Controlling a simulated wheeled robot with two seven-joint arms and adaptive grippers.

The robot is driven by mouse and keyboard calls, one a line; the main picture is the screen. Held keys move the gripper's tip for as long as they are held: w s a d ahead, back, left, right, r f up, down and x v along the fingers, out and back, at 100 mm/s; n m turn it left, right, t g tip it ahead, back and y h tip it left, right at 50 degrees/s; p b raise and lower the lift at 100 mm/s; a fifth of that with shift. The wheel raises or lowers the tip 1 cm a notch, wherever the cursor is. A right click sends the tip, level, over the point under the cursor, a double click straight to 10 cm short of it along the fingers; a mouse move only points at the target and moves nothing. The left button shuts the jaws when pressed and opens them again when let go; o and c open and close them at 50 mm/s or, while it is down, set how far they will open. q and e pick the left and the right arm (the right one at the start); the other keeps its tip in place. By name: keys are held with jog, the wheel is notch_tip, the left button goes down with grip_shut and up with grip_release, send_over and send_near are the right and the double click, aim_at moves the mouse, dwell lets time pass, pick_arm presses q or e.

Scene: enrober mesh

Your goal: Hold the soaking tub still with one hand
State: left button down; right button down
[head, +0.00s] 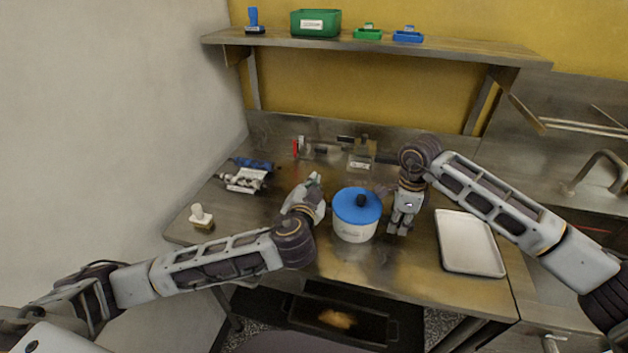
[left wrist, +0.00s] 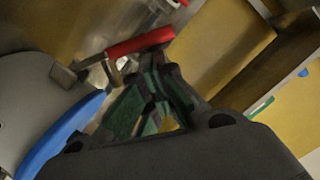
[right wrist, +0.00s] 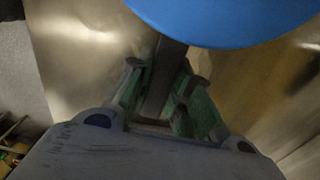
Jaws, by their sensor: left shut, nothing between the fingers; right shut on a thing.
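The soaking tub (head: 355,231) is a white round pot with a label and a blue lid (head: 357,205) with a dark knob, upright in the middle of the steel table. My right gripper (head: 400,228) points down at the tub's right side. In the right wrist view its fingers (right wrist: 165,80) are shut on a dark grey bar-like handle (right wrist: 168,62) that runs out from under the blue lid (right wrist: 225,15). My left gripper (head: 316,182) is just left of the tub, shut and empty. In the left wrist view the lid's edge (left wrist: 62,135) shows beside it.
A white tray (head: 468,243) lies right of my right gripper. A white-knobbed stamp-like piece (head: 201,217) stands at the left edge; blue and white items (head: 247,177) lie behind it. A red-handled item (head: 298,147) is at the back. A shelf (head: 370,43) holds bins above.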

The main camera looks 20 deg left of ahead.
pick_arm(q)
jog(key=shift+a+f, duration=0.15)
dwell(0.5)
jog(key=shift+a+f+n+h, duration=0.3)
jog(key=shift+a+f+n, duration=0.15)
jog(key=shift+n, duration=0.25)
jog(key=shift+a, duration=0.2)
dwell(0.4)
jog(key=s+d+r, duration=0.2)
jog(key=s+r, duration=0.3)
jog(key=s, duration=0.2)
jog(key=shift+s+d, duration=0.15)
jog(key=shift+s, duration=0.1)
dwell(0.9)
jog(key=shift+r, duration=0.1)
pick_arm(e)
jog(key=c, duration=1.2)
grip_release()
jog(key=shift+r, duration=0.1)
